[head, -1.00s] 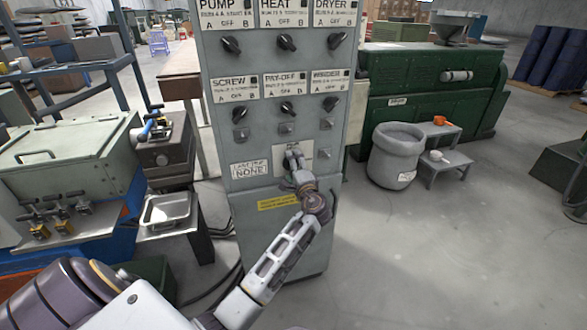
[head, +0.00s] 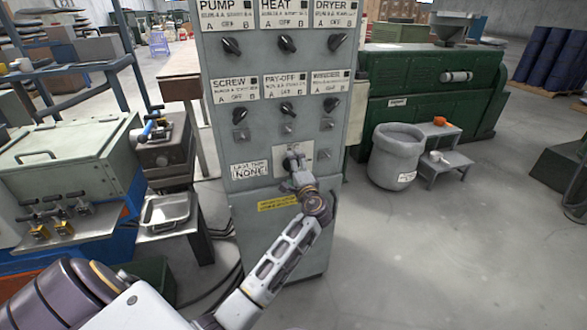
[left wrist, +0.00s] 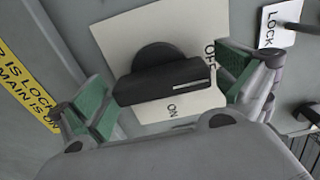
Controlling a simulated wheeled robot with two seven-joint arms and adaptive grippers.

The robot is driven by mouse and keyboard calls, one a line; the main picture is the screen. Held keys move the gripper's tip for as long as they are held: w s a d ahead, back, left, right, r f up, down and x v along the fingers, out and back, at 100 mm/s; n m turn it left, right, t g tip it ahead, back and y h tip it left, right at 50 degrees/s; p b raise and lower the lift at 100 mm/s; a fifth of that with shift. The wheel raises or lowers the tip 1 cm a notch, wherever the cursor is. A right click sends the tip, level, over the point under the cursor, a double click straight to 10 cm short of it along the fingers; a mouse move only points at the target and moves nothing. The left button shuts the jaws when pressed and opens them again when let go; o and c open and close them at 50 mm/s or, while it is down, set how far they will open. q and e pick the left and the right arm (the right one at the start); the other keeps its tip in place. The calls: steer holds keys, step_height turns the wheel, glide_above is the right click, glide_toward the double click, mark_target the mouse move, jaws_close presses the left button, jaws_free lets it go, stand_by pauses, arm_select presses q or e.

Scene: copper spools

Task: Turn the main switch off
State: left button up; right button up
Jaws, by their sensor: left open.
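The main switch is a black rotary handle (left wrist: 165,78) on a white plate (left wrist: 105,32) marked OFF and ON, in the left wrist view. A white line on the handle points to the right of that picture, just below the word OFF. My left gripper (left wrist: 160,95) is open, its green-padded fingers apart on either side of the handle; I cannot tell whether they touch it. In the head view my left gripper (head: 294,170) is at the switch plate (head: 308,152) low on the grey cabinet (head: 222,150) and hides part of the switch. My right gripper is not in view.
Several labelled knobs, such as the PUMP knob (head: 231,46), sit higher on the cabinet. A grey bin (head: 394,158) stands right of the cabinet, with open floor in front.

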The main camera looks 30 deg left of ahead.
arm_select(q)
steer(key=v, duration=1.1)
steer(key=shift+s+d, duration=0.25)
steer(key=shift+d, duration=0.05)
stand_by(0.3)
